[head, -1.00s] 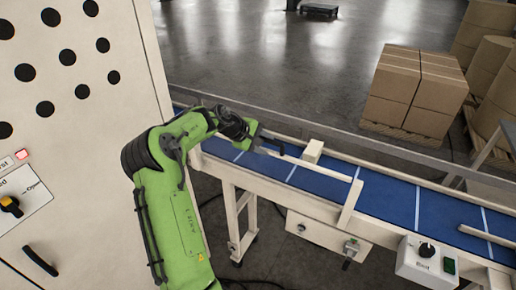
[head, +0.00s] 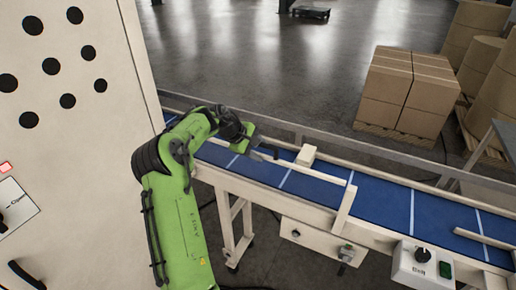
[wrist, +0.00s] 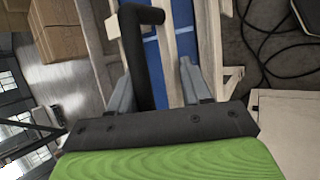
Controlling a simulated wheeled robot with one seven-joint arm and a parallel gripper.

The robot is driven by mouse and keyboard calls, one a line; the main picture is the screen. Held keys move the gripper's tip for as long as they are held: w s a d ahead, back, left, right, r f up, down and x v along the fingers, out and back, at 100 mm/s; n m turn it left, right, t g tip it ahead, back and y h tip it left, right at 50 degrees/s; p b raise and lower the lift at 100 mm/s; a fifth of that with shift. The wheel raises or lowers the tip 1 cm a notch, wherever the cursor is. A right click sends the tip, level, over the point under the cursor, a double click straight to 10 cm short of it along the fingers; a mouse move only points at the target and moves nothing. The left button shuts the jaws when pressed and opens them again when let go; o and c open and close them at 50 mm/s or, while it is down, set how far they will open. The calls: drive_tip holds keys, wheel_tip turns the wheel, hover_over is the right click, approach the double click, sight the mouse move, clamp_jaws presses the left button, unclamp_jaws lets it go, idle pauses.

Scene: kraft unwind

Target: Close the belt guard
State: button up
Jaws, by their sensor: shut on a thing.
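My gripper (head: 256,143) is over the far-left part of the blue conveyor belt (head: 320,190). In the wrist view, my gripper (wrist: 155,82) is shut on a black bent handle (wrist: 138,45), which stands between its two grey fingers. A dark end of the handle (head: 276,152) also shows just right of my gripper in the head view. A long cream bar (head: 315,174) runs from near my gripper to a cream upright (head: 345,207) at the belt's near side. It looks like part of the belt guard. My gripper hides where the handle joins it.
A pale cabinet (head: 95,130) with round holes stands close on the left. A cream block (head: 306,155) sits at the belt's far rail. A control box (head: 422,265) is on the front right. Stacked cartons (head: 407,90) stand behind the conveyor, with open floor to their left.

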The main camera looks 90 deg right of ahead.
drive_tip(key=shift+d+r, duration=0.1)
drive_tip(key=shift+r, duration=0.45)
drive_tip(key=shift+w+r, duration=0.1)
drive_tip(key=shift+r, duration=0.05)
drive_tip(key=v, duration=1.5)
drive_tip(key=shift+w+a+b, duration=0.2)
drive_tip(key=shift+a+b, duration=0.1)
drive_tip(key=shift+a, duration=0.1)
